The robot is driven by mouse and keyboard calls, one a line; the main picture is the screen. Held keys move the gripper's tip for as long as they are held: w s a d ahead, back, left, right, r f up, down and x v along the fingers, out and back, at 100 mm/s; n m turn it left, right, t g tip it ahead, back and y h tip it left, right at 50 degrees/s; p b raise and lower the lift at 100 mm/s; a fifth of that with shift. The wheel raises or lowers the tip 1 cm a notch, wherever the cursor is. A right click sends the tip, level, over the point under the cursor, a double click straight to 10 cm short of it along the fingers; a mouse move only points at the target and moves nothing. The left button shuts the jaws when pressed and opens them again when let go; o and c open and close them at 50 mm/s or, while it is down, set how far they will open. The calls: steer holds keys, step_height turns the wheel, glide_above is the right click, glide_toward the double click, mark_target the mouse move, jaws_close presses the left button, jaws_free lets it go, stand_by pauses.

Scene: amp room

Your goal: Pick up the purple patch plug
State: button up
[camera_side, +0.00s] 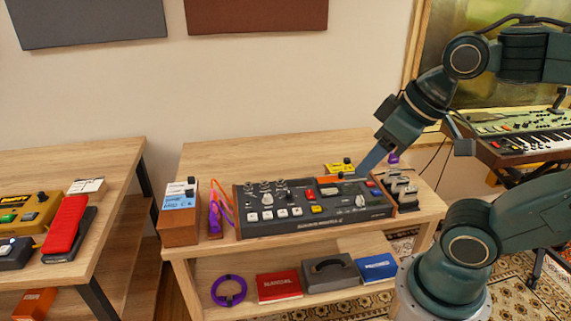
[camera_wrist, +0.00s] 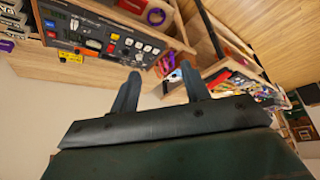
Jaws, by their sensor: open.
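A small purple piece (camera_side: 393,158), likely the patch plug, shows at the back right of the table, partly hidden by my gripper's wrist. In the wrist view a small purple piece (camera_wrist: 6,45) lies at the far left edge, partly cut off. My gripper (camera_side: 362,172) points down and left over the back right of the grey mixer (camera_side: 310,228). In the wrist view my gripper (camera_wrist: 160,72) has its two fingers apart with nothing between them. The purple piece is to the right of the fingertips in the side view.
A yellow box (camera_side: 339,169) stands behind the mixer, close to my fingers. Grey-white pedals (camera_side: 402,190) stand at the table's right end. Purple and orange cables (camera_side: 216,212) are left of the mixer. The table's back left is clear.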

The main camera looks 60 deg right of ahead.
steer(key=shift+w, duration=0.1)
steer(key=n+g+y, duration=0.2)
steer(key=n+y, duration=0.1)
steer(key=n, duration=0.6)
glide_above(213, 215)
steer(key=s+d, duration=0.3)
steer(key=d, duration=0.1)
step_height(213, 215, down, 21)
steer(key=shift+x, duration=4.4)
steer(key=shift+s+a+f, duration=0.1)
steer(key=shift+s, duration=0.05)
steer(key=shift+x, duration=2.55)
